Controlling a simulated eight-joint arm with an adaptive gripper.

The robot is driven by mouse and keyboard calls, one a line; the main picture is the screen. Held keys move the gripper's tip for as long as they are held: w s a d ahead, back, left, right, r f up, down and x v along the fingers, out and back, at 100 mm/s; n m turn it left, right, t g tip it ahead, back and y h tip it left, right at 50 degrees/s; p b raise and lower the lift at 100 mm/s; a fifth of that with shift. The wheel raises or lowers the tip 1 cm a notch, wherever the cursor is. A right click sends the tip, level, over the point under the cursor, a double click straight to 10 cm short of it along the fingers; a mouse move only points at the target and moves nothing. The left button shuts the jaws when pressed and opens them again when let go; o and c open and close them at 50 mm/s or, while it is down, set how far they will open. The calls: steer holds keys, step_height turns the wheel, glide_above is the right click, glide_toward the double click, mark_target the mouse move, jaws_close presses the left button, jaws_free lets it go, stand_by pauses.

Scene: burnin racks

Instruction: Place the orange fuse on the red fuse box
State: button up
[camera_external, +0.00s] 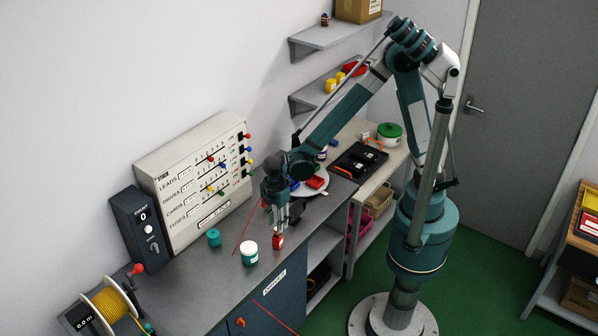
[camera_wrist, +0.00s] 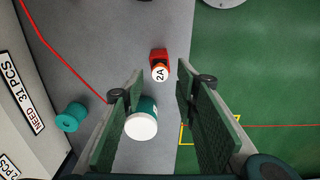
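A small red piece with an orange ring and a white face marked 2A (camera_wrist: 159,60) stands on the grey worktop, near its front edge. In the outside view the same red piece (camera_external: 278,242) is just below my gripper (camera_external: 283,224). Whether the orange part is a separate fuse on a red box cannot be told. In the wrist view my gripper (camera_wrist: 158,92) is open, with nothing between its fingertips; the piece lies beyond them. Another red box (camera_external: 316,182) sits on a pale round plate farther back, beside a blue item.
A teal jar with a white lid (camera_external: 249,252) stands close left of the red piece. A teal spool (camera_external: 214,237) is farther left. The panel (camera_external: 197,185) stands along the wall. The worktop's front edge is close on the right.

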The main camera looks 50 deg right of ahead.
step_height(320, 180, up, 7)
stand_by(0.5)
stand_by(0.6)
steer(key=w+d+r+m+t, duration=0.1)
steer(key=d+r+m, duration=0.25)
steer(key=d, duration=0.45)
steer(key=w+d+r+m+t+y, duration=0.15)
steer(key=d+r, duration=0.25)
steer(key=d, duration=0.4)
steer(key=w+d+r+m+t, duration=0.1)
steer(key=d+r+m, duration=0.25)
steer(key=d, duration=0.45)
steer(key=s+d+r+m+t, duration=0.2)
steer(key=s+d+m, duration=0.2)
steer(key=d, duration=0.7)
steer(key=s+d+r+m+t+h, duration=0.1)
steer(key=s+d+m, duration=0.3)
steer(key=d, duration=0.7)
steer(key=shift+d+r+m+t, duration=0.25)
steer(key=shift+r+m+t, duration=0.1)
steer(key=shift+r+m, duration=0.3)
